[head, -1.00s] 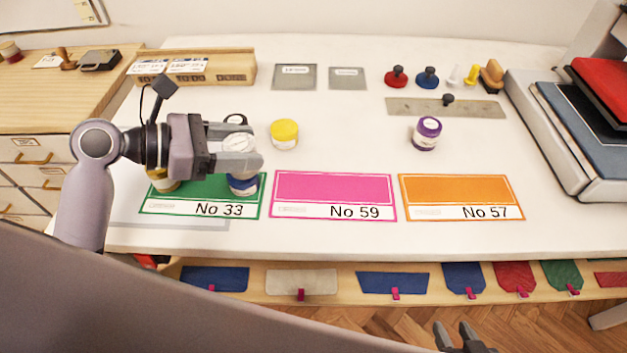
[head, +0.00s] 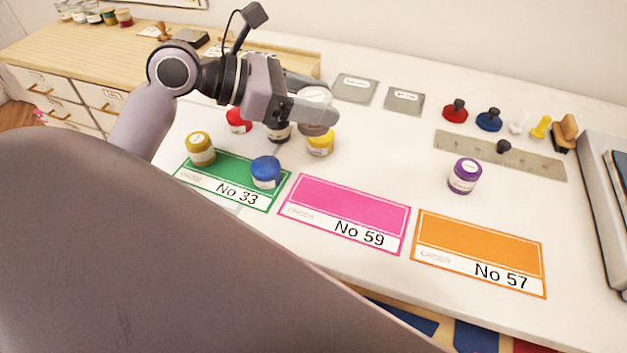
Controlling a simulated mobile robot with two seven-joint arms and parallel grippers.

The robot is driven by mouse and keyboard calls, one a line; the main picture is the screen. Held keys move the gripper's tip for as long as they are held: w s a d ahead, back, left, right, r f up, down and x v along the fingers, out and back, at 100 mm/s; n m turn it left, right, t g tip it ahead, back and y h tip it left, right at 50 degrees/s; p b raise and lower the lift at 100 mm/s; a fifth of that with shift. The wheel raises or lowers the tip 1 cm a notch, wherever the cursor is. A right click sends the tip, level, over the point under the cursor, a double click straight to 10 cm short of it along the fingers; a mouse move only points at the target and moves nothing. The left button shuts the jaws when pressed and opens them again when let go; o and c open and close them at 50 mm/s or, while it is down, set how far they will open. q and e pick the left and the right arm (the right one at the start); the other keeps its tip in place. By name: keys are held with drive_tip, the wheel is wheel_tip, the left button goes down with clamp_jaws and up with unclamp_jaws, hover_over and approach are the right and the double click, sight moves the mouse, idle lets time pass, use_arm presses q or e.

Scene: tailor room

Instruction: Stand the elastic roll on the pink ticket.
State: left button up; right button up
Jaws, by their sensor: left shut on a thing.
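My left gripper (head: 314,102) is shut on a pale, white-topped roll (head: 316,96), which I take to be the elastic roll; its label is not readable and the fingers cover part of it. It is above the table, behind the pink ticket and close over a yellow-topped roll. The pink ticket (head: 352,208), marked No 59, lies flat with nothing on it, between the green ticket (head: 222,170) and the orange ticket (head: 478,245). My right gripper is out of view.
A blue roll (head: 265,172) and a gold roll (head: 200,148) stand on the green ticket. Red (head: 238,121), black (head: 279,133) and yellow (head: 320,145) rolls stand behind it. A purple roll (head: 463,178) stands behind the orange ticket. A metal ruler (head: 530,161) lies farther back.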

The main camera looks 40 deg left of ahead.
sight(309, 131)
use_arm(q)
drive_tip(key=shift+n+t+y, duration=0.3)
drive_tip(key=shift+n+y, duration=0.1)
drive_tip(key=r, duration=0.4)
drive_tip(key=shift+s+a+r, duration=0.1)
drive_tip(key=shift+s+a, duration=0.2)
drive_tip(key=shift+a, duration=0.05)
drive_tip(key=shift+f, duration=1.4)
wheel_tip(309, 131, down, 7)
drive_tip(key=b, duration=0.4)
wheel_tip(309, 131, down, 6)
drive_tip(key=shift+r+b, duration=0.25)
drive_tip(key=shift+b, duration=0.2)
drive_tip(key=shift+f+b, duration=0.6)
drive_tip(key=shift+f, duration=1.7)
drive_tip(key=o, duration=1)
drive_tip(key=shift+f, duration=0.1)
drive_tip(key=shift+o, duration=0.2)
